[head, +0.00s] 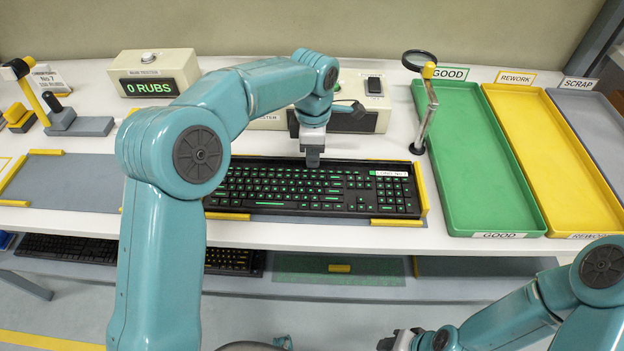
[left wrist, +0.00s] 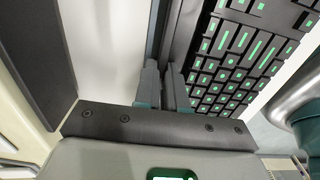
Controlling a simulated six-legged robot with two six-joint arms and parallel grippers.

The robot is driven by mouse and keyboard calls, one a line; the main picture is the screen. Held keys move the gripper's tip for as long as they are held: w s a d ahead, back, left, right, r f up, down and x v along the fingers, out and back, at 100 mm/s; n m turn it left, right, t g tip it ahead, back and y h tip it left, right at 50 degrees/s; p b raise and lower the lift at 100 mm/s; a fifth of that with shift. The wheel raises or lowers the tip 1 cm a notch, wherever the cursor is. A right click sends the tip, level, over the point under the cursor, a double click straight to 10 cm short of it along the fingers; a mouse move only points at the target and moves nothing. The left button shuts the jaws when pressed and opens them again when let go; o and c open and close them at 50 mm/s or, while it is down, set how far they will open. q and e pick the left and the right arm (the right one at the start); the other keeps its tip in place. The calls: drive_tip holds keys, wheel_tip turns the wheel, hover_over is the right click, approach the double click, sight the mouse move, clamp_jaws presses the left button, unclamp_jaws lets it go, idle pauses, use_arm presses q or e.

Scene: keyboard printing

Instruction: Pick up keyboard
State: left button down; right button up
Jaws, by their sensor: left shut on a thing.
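The black keyboard (head: 340,190) with green-lit keys lies in the work spot at the middle of the white table, between yellow corner guides. In the left wrist view the two fingers (left wrist: 162,88) close at the edge of the keyboard (left wrist: 235,60). Whether the keyboard is raised off its mat cannot be told. My right gripper (head: 398,340) is low at the front, below the table edge, its jaws unclear.
Green (head: 480,150), yellow (head: 550,150) and grey (head: 597,125) trays stand at the right. A magnifier stand (head: 428,110) is close to the keyboard's back right. A control box (head: 355,112) sits behind the keyboard. An empty grey mat (head: 75,182) is at left. More keyboards (head: 68,247) lie on the lower shelf.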

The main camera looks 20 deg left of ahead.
use_arm(q)
drive_tip(key=shift+r, duration=0.2)
wheel_tip(320, 180, up, 20)
drive_tip(key=p, duration=0.5)
drive_tip(key=shift+p, duration=0.3)
drive_tip(key=shift+f, duration=0.2)
idle(1.3)
